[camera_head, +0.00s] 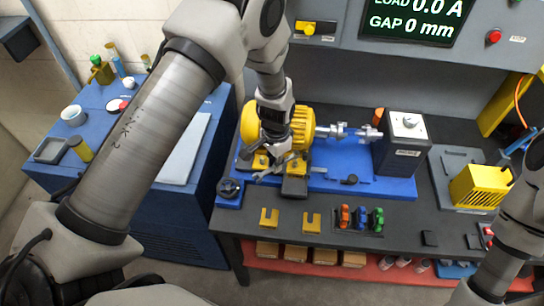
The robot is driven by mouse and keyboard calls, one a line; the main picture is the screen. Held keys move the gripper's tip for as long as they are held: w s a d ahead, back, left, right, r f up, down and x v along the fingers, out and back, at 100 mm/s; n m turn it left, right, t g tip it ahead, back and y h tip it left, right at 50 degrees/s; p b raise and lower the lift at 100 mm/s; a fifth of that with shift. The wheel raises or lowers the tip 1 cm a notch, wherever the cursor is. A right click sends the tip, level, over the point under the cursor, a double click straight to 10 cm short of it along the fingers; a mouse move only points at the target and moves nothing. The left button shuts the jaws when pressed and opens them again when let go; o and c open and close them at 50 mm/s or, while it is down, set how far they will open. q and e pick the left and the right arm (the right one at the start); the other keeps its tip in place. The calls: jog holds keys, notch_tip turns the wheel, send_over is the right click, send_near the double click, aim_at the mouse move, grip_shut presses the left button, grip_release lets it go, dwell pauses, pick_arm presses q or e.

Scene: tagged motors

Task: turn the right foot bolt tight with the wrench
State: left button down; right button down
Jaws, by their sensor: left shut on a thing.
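The yellow motor (306,124) sits on the blue base plate (330,180), its shaft pointing right toward a dark grey block. My left gripper (275,160) is low at the front of the motor, by its yellow feet, and is shut on the grey wrench (268,173), which lies nearly level there. The right foot bolt is hidden or too small to make out, so I cannot tell whether the wrench is seated on it. My right arm enters at the lower right; its gripper is out of view.
A dark grey block (402,155) stands right of the motor, with a yellow box (478,186) farther right. Two yellow shims (269,217) and several coloured clips (360,217) lie along the front of the bench. A blue cabinet (120,190) stands at the left.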

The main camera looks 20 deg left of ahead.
pick_arm(q)
jog(key=d+n, duration=0.1)
jog(key=n, duration=0.1)
jog(key=s+d+n, duration=0.1)
jog(key=d+n, duration=0.1)
jog(key=n, duration=0.1)
jog(key=shift+d, duration=0.3)
jog(key=shift+d+n, duration=0.45)
jog(key=shift+n, duration=0.45)
jog(key=d+n, duration=0.2)
jog(key=n, duration=0.1)
jog(key=shift+w+d, duration=0.1)
jog(key=shift+w, duration=0.15)
jog(key=shift+f, duration=0.1)
jog(key=shift+f+b, duration=0.5)
jog(key=shift+f, duration=0.5)
